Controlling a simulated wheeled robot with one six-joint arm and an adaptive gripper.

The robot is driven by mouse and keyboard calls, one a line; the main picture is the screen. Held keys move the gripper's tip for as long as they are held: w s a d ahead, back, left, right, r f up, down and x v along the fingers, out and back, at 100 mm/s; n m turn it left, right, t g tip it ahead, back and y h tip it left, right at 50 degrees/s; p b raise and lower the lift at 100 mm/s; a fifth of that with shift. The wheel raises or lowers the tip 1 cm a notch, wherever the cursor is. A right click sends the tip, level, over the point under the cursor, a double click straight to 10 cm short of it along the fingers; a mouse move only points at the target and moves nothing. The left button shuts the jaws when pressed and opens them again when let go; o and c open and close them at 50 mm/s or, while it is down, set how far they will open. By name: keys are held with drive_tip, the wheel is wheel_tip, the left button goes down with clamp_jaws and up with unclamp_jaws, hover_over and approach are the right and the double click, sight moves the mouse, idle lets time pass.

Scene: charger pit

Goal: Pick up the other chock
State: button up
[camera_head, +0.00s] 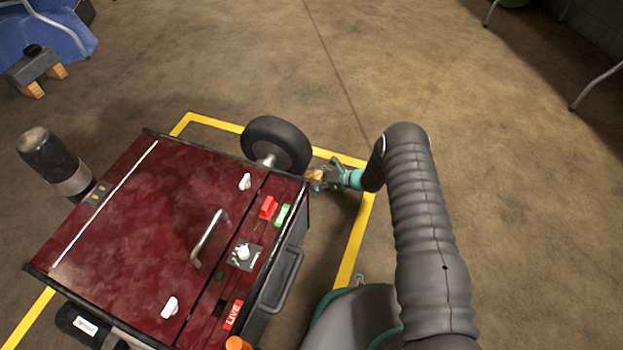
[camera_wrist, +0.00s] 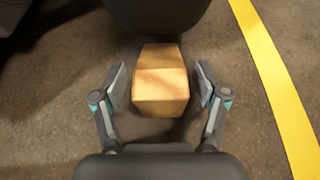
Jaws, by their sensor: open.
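A wooden chock (camera_wrist: 160,90) lies on the floor against the dark wheel, centred in the wrist view. My gripper (camera_wrist: 160,88) is open, with one finger on each side of the chock and a small gap at both sides. In the head view the chock (camera_head: 314,177) shows as a small tan piece beside the black wheel (camera_head: 277,146). My gripper (camera_head: 325,176) reaches down to it there, partly hidden by the cart's corner. Two more wooden chocks (camera_head: 56,72) sit at a grey block in the upper left.
The red-topped cart (camera_head: 130,225) with its handle and switches stands close left of my gripper. Yellow floor tape (camera_head: 356,240) runs around it. Open concrete floor lies ahead and right. A blue chair (camera_head: 70,35) is at the upper left.

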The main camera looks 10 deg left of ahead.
drive_tip(key=shift+x, duration=1.1)
drive_tip(key=c, duration=1.3)
drive_tip(key=shift+r, duration=0.1)
